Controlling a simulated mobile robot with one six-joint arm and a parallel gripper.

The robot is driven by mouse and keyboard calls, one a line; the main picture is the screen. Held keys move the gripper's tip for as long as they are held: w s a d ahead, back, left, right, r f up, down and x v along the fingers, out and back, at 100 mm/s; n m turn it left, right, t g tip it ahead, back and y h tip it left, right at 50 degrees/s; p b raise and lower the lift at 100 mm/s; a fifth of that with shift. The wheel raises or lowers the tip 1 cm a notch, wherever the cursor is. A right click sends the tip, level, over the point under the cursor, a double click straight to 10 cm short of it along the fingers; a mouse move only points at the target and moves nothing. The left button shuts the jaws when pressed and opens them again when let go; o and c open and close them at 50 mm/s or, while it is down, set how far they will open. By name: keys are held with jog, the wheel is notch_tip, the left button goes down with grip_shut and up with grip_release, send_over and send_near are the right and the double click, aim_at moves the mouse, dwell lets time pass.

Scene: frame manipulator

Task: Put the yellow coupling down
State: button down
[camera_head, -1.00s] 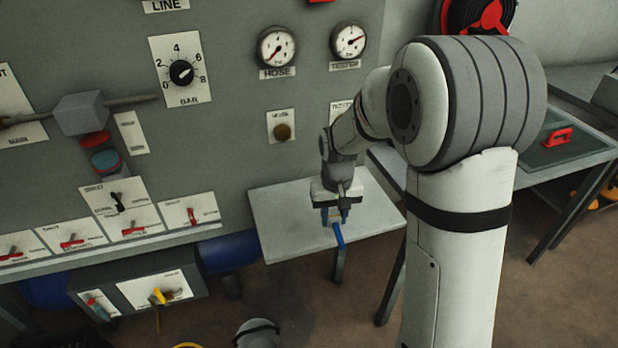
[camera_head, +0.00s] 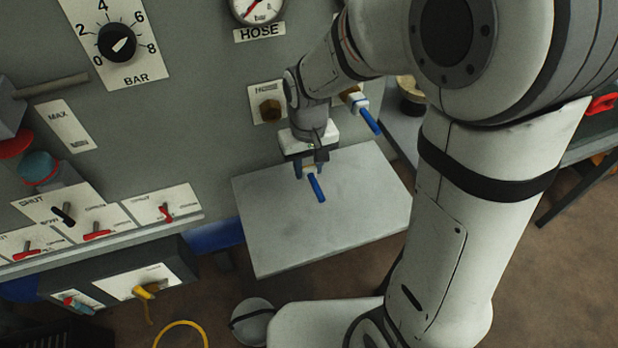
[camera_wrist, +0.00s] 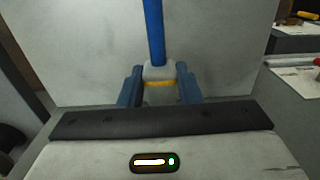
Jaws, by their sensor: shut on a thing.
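My gripper (camera_head: 311,171) is shut on the yellow coupling (camera_wrist: 160,83). In the wrist view the coupling shows as a pale body with a yellow band between the two blue-grey fingers. A blue hose stub (camera_wrist: 153,30) sticks out from it, away from my gripper; in the head view the stub (camera_head: 317,189) points down and slightly right. My gripper and the coupling are over the back part of a pale grey shelf (camera_head: 270,240). I cannot tell whether the coupling touches the shelf.
The grey panel stands right behind the shelf, with a brass port (camera_head: 269,110) and, to its right, another blue-stubbed fitting (camera_head: 368,118). The shelf's front and right are bare.

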aim_at(308, 192)
notch_tip(308, 192, down, 5)
jog(key=shift+f, duration=0.2)
jog(key=shift+r, duration=0.1)
jog(key=shift+b, duration=0.35)
jog(key=shift+f+b, duration=0.4)
jog(key=shift+f, duration=0.25)
jog(key=c, duration=1.1)
grip_release()
jog(key=shift+o, duration=0.2)
jog(key=shift+r, duration=0.15)
